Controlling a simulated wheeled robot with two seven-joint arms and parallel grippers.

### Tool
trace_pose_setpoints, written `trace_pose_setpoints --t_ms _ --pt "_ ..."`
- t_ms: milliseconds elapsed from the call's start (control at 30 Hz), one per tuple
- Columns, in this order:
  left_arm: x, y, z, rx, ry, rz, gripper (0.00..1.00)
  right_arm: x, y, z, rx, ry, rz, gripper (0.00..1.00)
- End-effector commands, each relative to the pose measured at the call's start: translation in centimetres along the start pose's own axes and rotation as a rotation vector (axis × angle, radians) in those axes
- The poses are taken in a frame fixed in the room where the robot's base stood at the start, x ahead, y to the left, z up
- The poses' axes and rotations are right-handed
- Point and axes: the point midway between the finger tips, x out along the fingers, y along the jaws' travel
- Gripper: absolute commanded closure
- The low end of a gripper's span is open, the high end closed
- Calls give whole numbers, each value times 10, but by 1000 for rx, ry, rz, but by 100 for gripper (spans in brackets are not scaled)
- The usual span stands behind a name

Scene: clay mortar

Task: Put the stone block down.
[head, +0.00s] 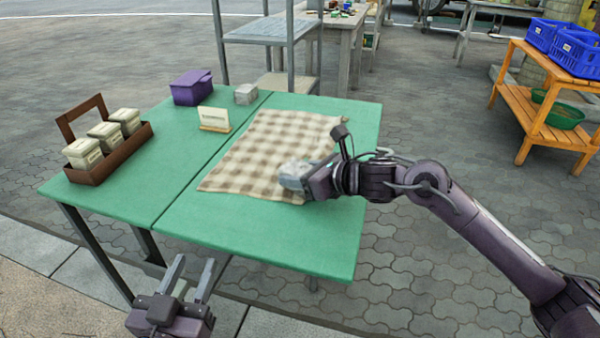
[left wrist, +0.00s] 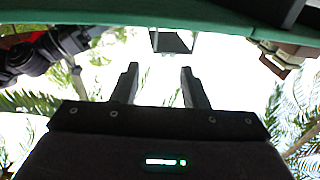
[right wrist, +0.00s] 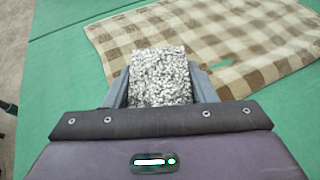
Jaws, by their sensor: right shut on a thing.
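The stone block (right wrist: 160,78) is a speckled grey block between the two fingers of my right gripper (right wrist: 163,90) in the right wrist view. In the head view the stone block (head: 294,174) shows at the tip of my right gripper (head: 305,180), over the near right part of the checked cloth (head: 260,145). I cannot tell whether the block touches the cloth. My left gripper (head: 187,278) is open and empty, below the table's near edge. Its spread fingers also show in the left wrist view (left wrist: 158,88).
The green table (head: 270,240) holds a brown carrier (head: 110,160) with pale containers, a purple box (head: 192,88), a small sign (head: 214,120) and a grey block (head: 246,94). The table's near right area is bare. A wooden shelf (head: 550,100) with blue crates stands right.

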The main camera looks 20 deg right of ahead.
Motion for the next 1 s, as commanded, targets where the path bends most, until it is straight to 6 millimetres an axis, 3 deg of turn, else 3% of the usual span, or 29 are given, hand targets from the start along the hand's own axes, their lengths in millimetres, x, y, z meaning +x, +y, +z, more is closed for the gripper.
trace_pose_setpoints --t_ms 1000 --pt "0 -1 -30 6 138 -1 60 1 0 -1 -1 -4 -1 91"
